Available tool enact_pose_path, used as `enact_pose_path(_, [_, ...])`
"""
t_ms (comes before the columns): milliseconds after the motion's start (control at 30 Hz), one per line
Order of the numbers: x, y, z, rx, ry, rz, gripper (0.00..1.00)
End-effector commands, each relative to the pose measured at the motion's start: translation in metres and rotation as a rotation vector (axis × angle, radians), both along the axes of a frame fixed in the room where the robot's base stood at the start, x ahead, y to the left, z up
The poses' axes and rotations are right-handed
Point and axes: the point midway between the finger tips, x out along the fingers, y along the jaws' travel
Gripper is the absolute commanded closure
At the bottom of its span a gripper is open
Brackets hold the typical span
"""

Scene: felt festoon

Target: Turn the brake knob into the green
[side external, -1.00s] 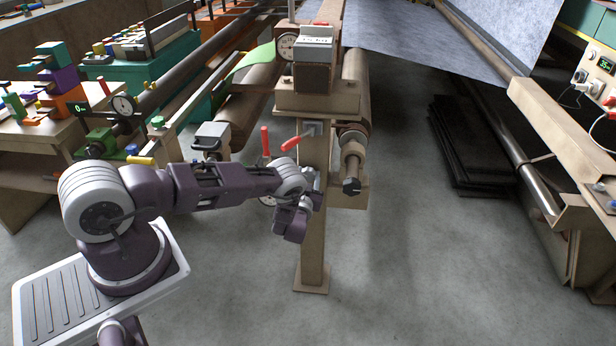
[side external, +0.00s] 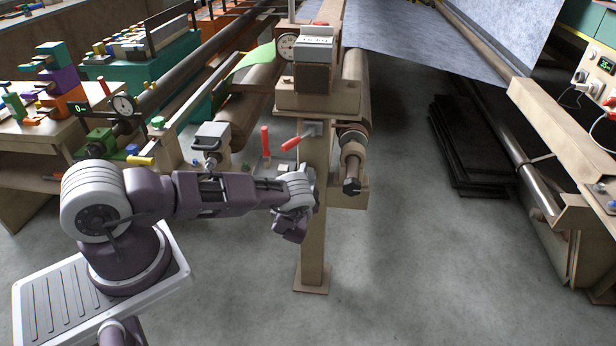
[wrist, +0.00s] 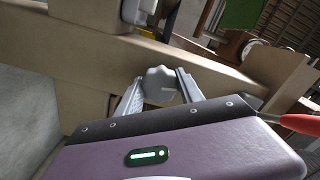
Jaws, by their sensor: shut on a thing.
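In the wrist view a grey, lobed knob (wrist: 160,88) sits between the two fingers of my gripper (wrist: 160,80), with a finger against each side. My gripper is shut on it. The knob is in front of a tan beam; its pointer or scale cannot be made out, and no green zone beside it is visible. In the side view my purple hand (side external: 290,227) is at the left side of the tan upright post (side external: 314,240). The knob and fingertips are hidden there behind my wrist.
A red-handled lever (side external: 291,143) sticks out from the post above my wrist, and another red handle (side external: 265,141) stands to its left. A red handle (wrist: 302,123) also shows at the right of the wrist view. A round dial (side external: 288,46) is atop the post. The floor (side external: 430,270) to the right is clear.

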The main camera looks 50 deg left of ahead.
Motion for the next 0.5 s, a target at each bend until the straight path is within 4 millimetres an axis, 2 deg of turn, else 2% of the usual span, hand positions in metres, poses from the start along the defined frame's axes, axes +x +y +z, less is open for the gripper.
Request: enact_pose_path(500, [-0.002, 0.0001, -0.002, 0.056, 0.063, 0.002, 0.96])
